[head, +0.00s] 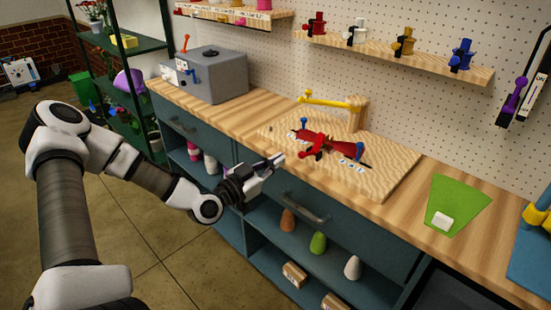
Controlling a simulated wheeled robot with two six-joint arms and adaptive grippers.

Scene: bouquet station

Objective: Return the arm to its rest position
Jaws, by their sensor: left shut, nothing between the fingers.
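My left arm comes in from the left in the head view. My left gripper (272,164) is shut and empty, in front of the workbench's front edge, close to the drawer front. A wooden board (394,183) lies on the bench beyond it. On the board lies a red item (326,144) with blue and dark parts, apart from my gripper. My right gripper is not in view.
The wooden benchtop (411,218) runs across the view, with a grey box (222,76) at its left end. A yellow lever (327,101) stands on the board. A drawer handle (304,208) sticks out below my gripper.

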